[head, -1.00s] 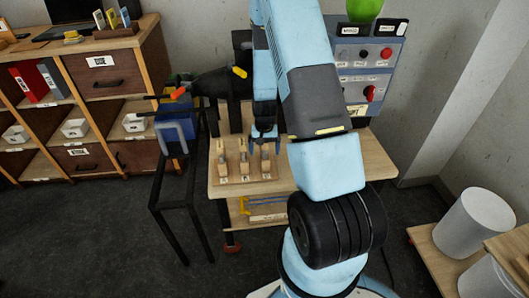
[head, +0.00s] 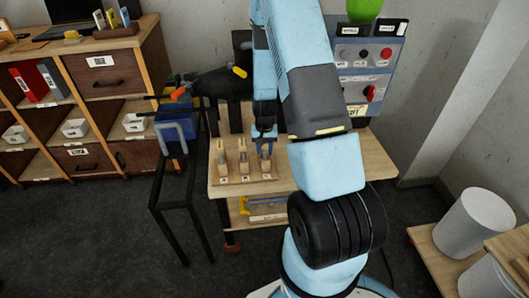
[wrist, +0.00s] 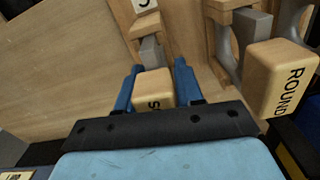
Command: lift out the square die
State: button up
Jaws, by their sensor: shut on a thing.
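The square die shows in the wrist view as a wooden block handle (wrist: 153,88) with a grey metal part above it. Its lettering is partly hidden; an S can be read. My gripper (wrist: 160,80) has its blue fingers on both sides of this handle and is shut on it. In the head view my gripper (head: 264,136) points down at the rightmost of three wooden stands on the bench. The grey part still lines up with its stand (wrist: 147,6); I cannot tell whether it is clear of it.
A second wooden handle marked ROUND (wrist: 285,78) stands close to the right in the wrist view. The bench top (head: 350,160) is bare to the right. A control panel (head: 370,70) stands behind, and a black frame stand (head: 180,195) is at left.

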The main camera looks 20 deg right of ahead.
grip_shut()
jog(key=shift+r, duration=0.65)
dwell(0.5)
jog(key=shift+r, duration=4.45)
